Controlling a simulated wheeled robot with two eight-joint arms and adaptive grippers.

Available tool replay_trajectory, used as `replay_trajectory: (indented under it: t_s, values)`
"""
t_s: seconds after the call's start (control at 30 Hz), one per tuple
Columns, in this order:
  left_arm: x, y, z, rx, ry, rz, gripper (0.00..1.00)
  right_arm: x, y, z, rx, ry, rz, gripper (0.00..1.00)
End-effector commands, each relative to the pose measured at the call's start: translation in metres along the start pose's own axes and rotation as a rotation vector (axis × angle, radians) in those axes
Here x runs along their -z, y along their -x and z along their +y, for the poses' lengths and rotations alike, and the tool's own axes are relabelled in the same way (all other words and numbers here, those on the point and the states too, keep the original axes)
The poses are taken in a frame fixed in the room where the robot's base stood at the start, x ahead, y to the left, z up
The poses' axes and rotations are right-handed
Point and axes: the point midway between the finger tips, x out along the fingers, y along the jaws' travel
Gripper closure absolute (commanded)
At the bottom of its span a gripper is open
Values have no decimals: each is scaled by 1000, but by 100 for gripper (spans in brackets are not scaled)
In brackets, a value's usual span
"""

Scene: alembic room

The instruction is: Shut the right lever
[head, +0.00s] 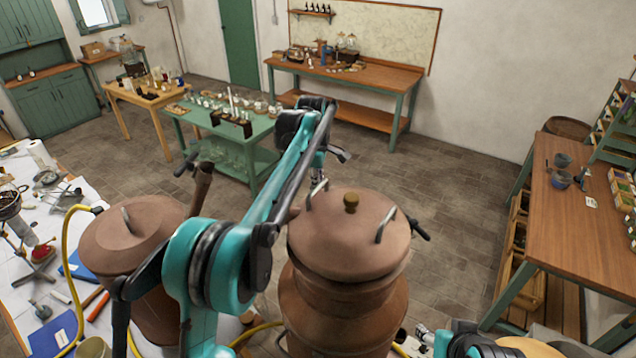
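A lidded copper pot (345,250) stands at the front centre, with two metal handles and a brass knob on its lid. A black lever (418,230) sticks out at the pot's right side. Another black lever (187,163) sits at the top of a copper pipe, above the left copper pot (130,235). My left arm crosses in front of the pots. Its gripper (328,168) is beyond the centre pot's lid, apart from both levers, and partly hidden by the forearm; its opening is unclear. Only part of my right arm shows at the bottom edge, without a clear gripper.
A cluttered white table (85,195) is at left, with a yellow hose beside the pots. A green table (185,120) with glassware stands behind. A wooden bench (385,75) is at the back wall and another (585,235) at right. The floor between is clear.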

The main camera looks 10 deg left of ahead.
Motion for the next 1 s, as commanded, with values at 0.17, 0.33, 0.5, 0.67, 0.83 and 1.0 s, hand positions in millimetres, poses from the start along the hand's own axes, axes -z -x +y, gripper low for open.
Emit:
replay_trajectory:
  t_s: [0.17,0.33,0.5,0.67,0.83,1.0]
  values:
    - [-2,-1,0,-1,-5,-3,100,0,0,0,0,0,0,47]
    - [-1,-1,2,0,-39,-10,100,0,-1,0,0,0,0,47]
    - [-1,-2,5,0,-123,-28,100,-1,-2,0,0,0,0,47]
    - [-2,-3,10,-1,-248,-53,100,-2,-2,0,0,0,0,47]
    - [-3,-4,15,0,-405,-85,100,-1,-2,0,0,0,0,47]
    - [-5,-4,21,0,-563,-116,100,0,0,0,0,0,0,47]
